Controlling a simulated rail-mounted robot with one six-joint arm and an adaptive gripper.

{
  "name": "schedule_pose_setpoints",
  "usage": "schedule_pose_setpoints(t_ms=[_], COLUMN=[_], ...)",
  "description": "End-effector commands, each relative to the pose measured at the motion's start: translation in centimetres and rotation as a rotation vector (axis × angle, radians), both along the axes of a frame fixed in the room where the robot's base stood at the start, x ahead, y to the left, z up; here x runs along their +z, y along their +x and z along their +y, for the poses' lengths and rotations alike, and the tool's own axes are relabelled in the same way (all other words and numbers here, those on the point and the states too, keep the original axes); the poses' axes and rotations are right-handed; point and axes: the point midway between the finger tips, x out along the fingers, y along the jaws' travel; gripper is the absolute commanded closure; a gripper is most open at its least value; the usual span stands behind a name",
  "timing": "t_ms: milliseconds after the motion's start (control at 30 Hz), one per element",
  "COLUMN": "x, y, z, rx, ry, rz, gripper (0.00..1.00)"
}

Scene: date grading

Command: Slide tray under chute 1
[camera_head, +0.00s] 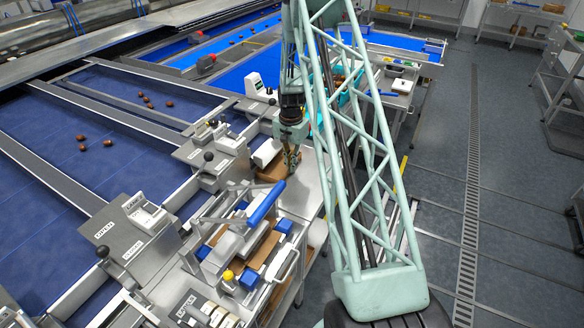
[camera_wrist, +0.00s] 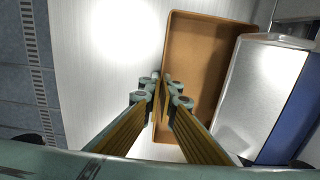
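A shallow brown tray (camera_head: 275,170) lies on the pale metal bench beside the chutes. In the wrist view the tray (camera_wrist: 205,50) is empty where it shows, and its right part passes behind a white-topped block with a blue side (camera_wrist: 262,90). My gripper (camera_head: 292,158) is down at the tray. In the wrist view my gripper (camera_wrist: 161,92) has its fingertips close together on either side of the tray's left wall, pinching it. I cannot read which one is chute 1.
A press-like fixture with a blue bar (camera_head: 265,203) stands on the bench just in front of the tray. Blue sorting belts (camera_head: 60,125) with a few brown dates lie to the left. Bare bench surface (camera_wrist: 100,95) shows left of the tray. The floor at right is open.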

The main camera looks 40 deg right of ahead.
Motion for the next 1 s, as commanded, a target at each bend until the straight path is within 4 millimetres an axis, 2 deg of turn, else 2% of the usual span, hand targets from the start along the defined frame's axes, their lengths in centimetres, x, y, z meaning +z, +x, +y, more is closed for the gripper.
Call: schedule_pose_setpoints(t_ms=[133, 333, 767, 1000], x=[0.0, 0.0, 0.3, 1.6], y=[0.2, 0.1, 0.1, 0.2], z=[0.1, 0.0, 0.0, 0.0], rx=[0.0, 0.0, 0.0, 0.0], ry=[-0.001, 0.0, -0.001, -0.002], rz=[-0.003, -0.002, -0.001, -0.004], gripper=[0.98, 0.81, 0.81, 0.81])
